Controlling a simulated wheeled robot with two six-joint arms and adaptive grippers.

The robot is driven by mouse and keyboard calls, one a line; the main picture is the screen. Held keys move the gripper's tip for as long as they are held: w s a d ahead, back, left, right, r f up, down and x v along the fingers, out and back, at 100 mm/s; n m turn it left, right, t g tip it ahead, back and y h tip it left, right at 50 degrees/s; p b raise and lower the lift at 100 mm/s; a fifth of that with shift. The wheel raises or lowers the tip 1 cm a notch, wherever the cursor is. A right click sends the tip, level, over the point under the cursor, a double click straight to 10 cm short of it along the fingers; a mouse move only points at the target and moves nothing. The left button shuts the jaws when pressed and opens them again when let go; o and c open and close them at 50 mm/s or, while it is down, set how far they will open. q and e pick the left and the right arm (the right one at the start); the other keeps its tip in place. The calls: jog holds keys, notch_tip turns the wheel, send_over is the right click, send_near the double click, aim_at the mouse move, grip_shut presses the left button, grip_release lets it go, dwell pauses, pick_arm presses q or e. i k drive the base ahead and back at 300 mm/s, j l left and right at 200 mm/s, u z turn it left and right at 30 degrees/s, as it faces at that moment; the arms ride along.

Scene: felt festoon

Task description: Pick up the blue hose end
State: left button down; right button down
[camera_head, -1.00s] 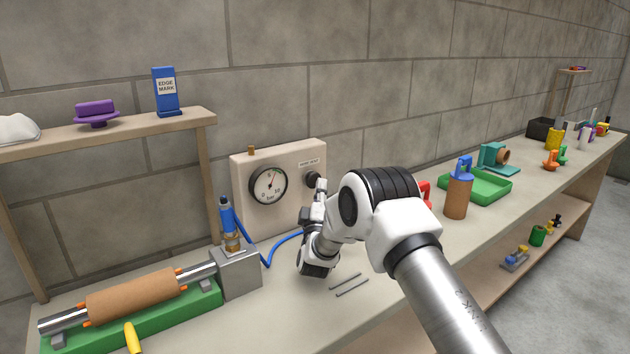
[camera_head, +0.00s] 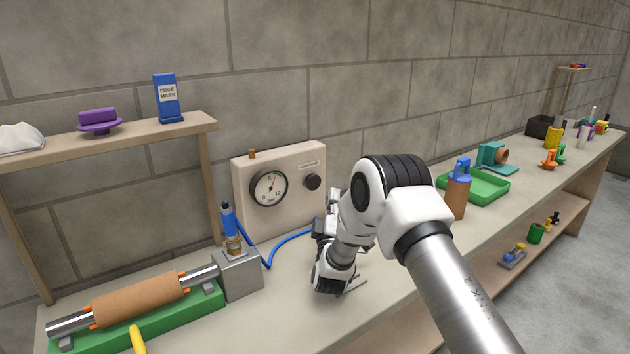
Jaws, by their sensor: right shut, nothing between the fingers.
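The blue hose (camera_head: 290,241) lies as a thin curve behind the bench's near part. It runs from the metal block at left toward the foot of the gauge panel, where my right gripper hides its far part. A blue upright connector (camera_head: 228,217) sits on a brass fitting (camera_head: 234,244) on top of the metal block (camera_head: 238,274), and the hose seems to join it. My right gripper (camera_head: 327,218) is shut and empty, in front of the panel's lower right, to the right of the connector and apart from it. Its fingertips are small and partly hidden. My left gripper is not in view.
The beige gauge panel (camera_head: 296,160) has a dial (camera_head: 269,188) and a black knob (camera_head: 312,181). A brown roller (camera_head: 138,299) lies on a green base at front left. A wooden shelf (camera_head: 190,126) stands behind it. A green tray (camera_head: 488,187) and brown bottle (camera_head: 456,197) stand right.

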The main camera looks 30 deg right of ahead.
aim_at(227, 219)
jog(key=k, duration=1)
